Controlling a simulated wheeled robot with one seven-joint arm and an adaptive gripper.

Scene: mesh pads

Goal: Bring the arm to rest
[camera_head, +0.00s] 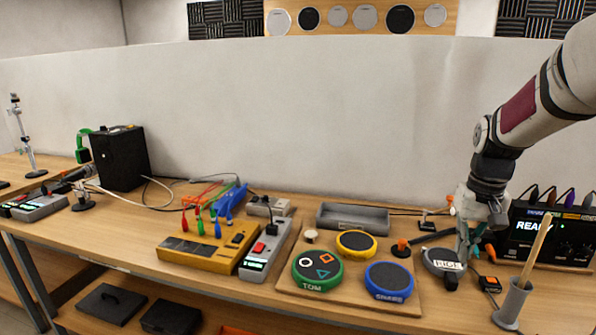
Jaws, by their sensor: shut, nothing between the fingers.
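My gripper (459,262) hangs from my arm at the right of the head view. It points down over the right part of the bench. Its fingers look shut and hold nothing. The fingertips are at or just in front of a dark round pad with white lettering (440,262); I cannot tell whether they touch it. My arm comes in from the upper right edge and hides part of the wall behind it.
The bench (130,232) carries a wooden board (330,297) with green, yellow and blue pads left of my gripper. A black box reading READY (540,240) and a grey cup with a stick (512,304) stand close on the right. A grey tray (352,217) lies behind.

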